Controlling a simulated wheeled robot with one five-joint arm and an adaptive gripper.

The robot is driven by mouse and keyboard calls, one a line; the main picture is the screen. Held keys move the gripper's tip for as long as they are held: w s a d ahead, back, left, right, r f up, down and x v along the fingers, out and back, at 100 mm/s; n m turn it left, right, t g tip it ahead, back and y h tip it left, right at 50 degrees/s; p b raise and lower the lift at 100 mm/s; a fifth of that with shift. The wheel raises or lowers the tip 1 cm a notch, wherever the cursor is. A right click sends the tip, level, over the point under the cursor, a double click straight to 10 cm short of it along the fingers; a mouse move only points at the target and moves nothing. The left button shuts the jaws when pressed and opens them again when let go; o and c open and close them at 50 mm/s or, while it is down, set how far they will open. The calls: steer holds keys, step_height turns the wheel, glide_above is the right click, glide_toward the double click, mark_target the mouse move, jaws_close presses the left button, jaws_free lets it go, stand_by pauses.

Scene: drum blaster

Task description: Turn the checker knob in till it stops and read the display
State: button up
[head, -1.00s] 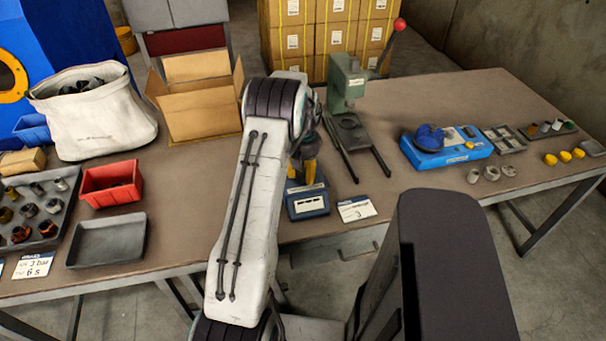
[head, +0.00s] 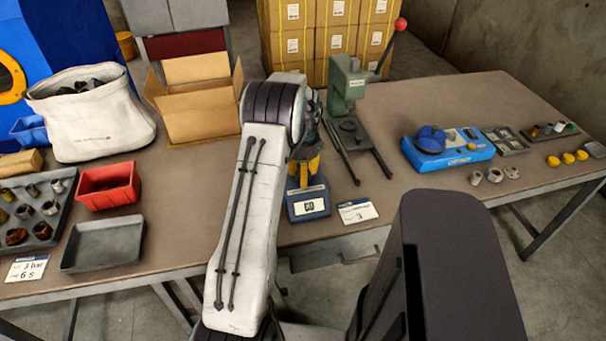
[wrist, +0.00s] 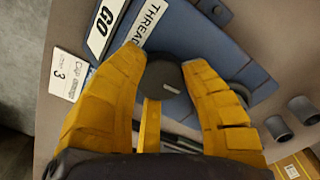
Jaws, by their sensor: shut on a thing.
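The blue thread checker (head: 307,204) stands near the table's front edge, and its display (head: 308,208) reads "GO". In the wrist view the display (wrist: 103,29) also reads "GO", next to a label with "THREAD" on it. My gripper (wrist: 163,72) has its yellow fingers on either side of the dark round knob (wrist: 166,84) and is shut on it. The knob has a short pale mark on its face. In the head view my gripper (head: 304,172) is over the back of the checker, and my arm hides part of it.
A card marked 3 (head: 358,211) lies right of the checker. A green press (head: 347,90) with a red-tipped lever stands behind it. A blue device (head: 447,149) is to the right. A red bin (head: 109,187) and grey tray (head: 103,243) are left.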

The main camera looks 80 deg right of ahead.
steer(key=shift+a+f, duration=0.15)
steer(key=o, duration=1.2)
steer(key=shift+r, duration=0.25)
step_height(320, 180, up, 12)
steer(key=shift+f, duration=0.15)
steer(key=shift+d, duration=0.2)
stand_by(0.4)
